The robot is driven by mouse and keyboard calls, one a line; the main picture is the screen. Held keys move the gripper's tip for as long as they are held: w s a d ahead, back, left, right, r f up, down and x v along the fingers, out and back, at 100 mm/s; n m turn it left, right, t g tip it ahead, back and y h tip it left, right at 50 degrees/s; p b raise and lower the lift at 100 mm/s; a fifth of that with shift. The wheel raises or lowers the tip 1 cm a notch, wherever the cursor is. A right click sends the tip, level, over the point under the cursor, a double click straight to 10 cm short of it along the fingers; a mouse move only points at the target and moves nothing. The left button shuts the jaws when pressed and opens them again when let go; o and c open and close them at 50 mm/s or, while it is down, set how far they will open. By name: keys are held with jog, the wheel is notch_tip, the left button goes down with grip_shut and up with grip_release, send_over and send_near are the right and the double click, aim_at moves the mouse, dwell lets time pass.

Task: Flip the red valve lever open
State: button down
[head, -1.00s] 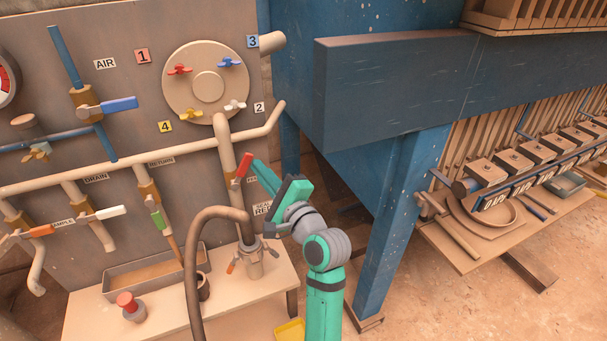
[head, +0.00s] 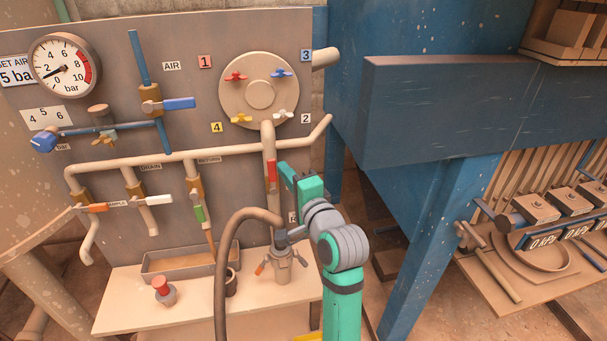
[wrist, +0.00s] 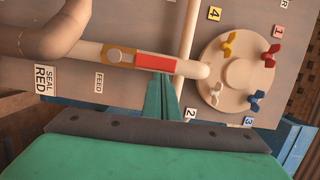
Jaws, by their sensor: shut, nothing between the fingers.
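The red valve lever (head: 272,175) lies along the vertical feed pipe (head: 268,142) on the grey panel, in line with the pipe. In the wrist view the lever (wrist: 156,62) shows as a red bar beside its brass valve body (wrist: 119,55). My gripper (head: 283,168) is at the right side of the lever. In the wrist view its green fingers (wrist: 160,82) are together, with their tips at or very near the lever's edge. I cannot tell whether they touch it. Nothing is held.
A round flange (head: 260,92) with coloured wing nuts sits above. A hose (head: 222,255) curves up to a fitting on the bench (head: 120,305) below. Blue press frame (head: 440,235) stands to the right. Other levers, white, green, orange and blue, are to the left.

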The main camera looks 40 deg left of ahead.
jog(key=shift+s+a, duration=0.1)
jog(key=shift+s, duration=0.1)
dwell(0.4)
jog(key=d, duration=1.1)
jog(key=shift+d, duration=0.35)
jog(key=shift+w+d, duration=0.1)
jog(key=shift+w, duration=0.05)
